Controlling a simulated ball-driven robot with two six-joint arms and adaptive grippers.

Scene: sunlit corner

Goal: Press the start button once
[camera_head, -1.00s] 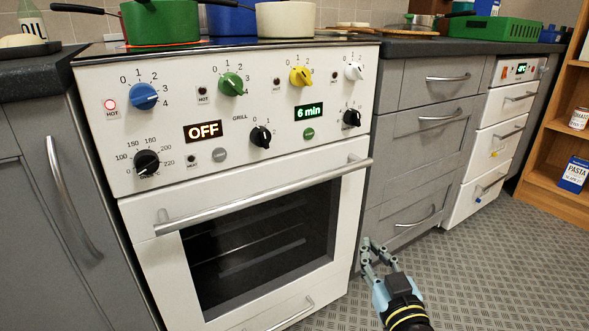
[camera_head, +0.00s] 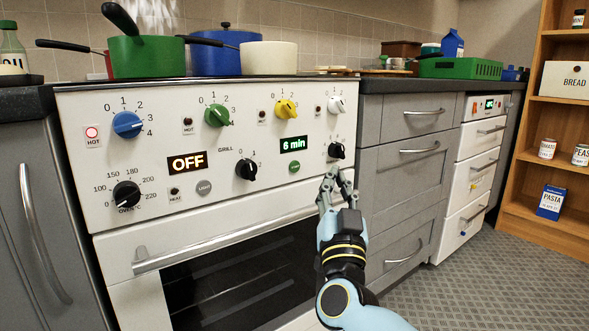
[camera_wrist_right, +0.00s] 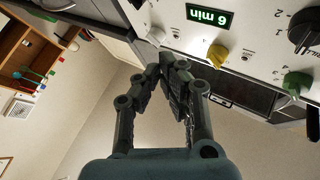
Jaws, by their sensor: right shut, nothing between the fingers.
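The white cooker's control panel (camera_head: 75,165) fills the left and middle of the head view. A green "6 min" display (camera_head: 294,143) is lit, with a small green button (camera_head: 294,167) below it; its lettering is too small to read. My right gripper (camera_head: 333,172) is shut and empty, right of and close to the button's height, just below a black knob (camera_head: 337,150). It appears apart from the button. In the right wrist view the fingers (camera_wrist_right: 172,62) point toward the panel; the display (camera_wrist_right: 210,18) shows upside down and the button is out of frame. My left gripper is not in view.
Blue (camera_head: 127,124), green (camera_head: 216,115), yellow (camera_head: 286,109) and white (camera_head: 337,104) knobs line the panel's top. A grey button (camera_head: 204,187) sits below the "OFF" display (camera_head: 187,163). The oven handle (camera_head: 140,262) juts out below. Pots stand on the hob.

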